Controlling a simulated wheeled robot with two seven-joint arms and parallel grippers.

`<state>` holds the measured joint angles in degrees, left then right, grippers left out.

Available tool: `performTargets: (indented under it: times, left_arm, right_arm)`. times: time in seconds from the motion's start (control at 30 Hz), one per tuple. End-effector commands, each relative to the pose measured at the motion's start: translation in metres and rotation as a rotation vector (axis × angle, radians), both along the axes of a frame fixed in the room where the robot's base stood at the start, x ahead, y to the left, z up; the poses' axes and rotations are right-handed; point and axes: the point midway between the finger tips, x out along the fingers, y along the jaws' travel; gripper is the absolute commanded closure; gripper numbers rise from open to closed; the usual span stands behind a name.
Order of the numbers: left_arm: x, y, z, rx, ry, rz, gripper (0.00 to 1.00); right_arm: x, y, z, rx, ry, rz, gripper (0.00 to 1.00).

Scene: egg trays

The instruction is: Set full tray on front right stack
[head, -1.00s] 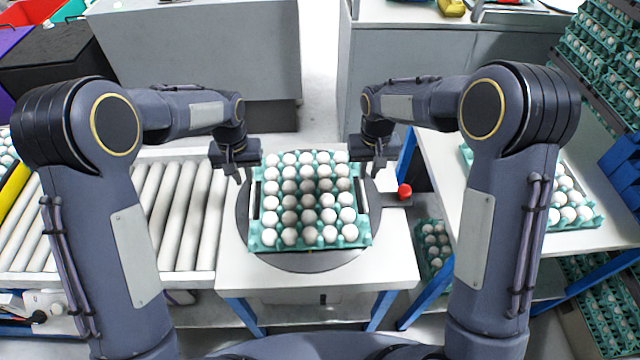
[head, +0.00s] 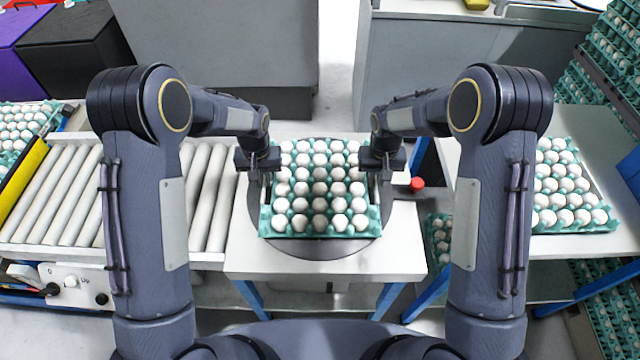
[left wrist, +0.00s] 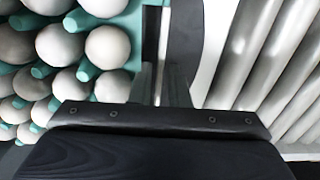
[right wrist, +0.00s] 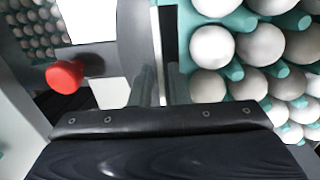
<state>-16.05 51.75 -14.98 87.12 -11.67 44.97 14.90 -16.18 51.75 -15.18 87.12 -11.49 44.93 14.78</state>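The full tray (head: 264,222) is a teal egg tray filled with rows of white eggs. It sits on the dark round turntable (head: 320,250) in front of me. My left gripper (head: 268,172) is at its left side and my right gripper (head: 376,172) at its right side. In the left wrist view, the fingers (left wrist: 162,85) are close together on the tray's side edge. In the right wrist view, the fingers (right wrist: 160,85) do the same on the other edge. A teal tray of eggs (head: 575,229) stands on the white table at the right. I cannot tell its stack height.
A roller conveyor (head: 120,200) lies to the left, with another egg tray at its far left. A red button (head: 417,184) stands right of the turntable. Egg trays fill a rack (head: 600,70) at the far right, and more sit below the right table (head: 505,243).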

Motion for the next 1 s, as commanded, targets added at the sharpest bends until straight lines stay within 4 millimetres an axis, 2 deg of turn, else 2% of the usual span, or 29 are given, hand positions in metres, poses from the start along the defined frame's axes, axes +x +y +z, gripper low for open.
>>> performTargets:
  times: [0.1, 0.37, 0.5, 1.0]
  left_arm:
    - [-0.0005, 0.0001, -0.0060, 0.000, 0.002, 0.000, 0.85]
    - [-0.0003, 0.0000, -0.0067, 0.000, 0.001, 0.000, 0.85]
    - [-0.0003, -0.0001, -0.0065, 0.000, 0.001, 0.000, 1.00]
    - [-0.0001, 0.0000, -0.0061, 0.000, 0.000, 0.000, 1.00]
  right_arm:
    - [-0.0004, -0.0001, -0.0060, 0.000, 0.001, 0.000, 0.85]
    - [-0.0002, 0.0001, -0.0066, 0.000, 0.000, 0.000, 0.85]
    - [-0.0002, 0.0001, -0.0065, 0.000, 0.000, 0.000, 1.00]
    - [0.0000, 0.0001, -0.0061, 0.000, 0.000, 0.000, 1.00]
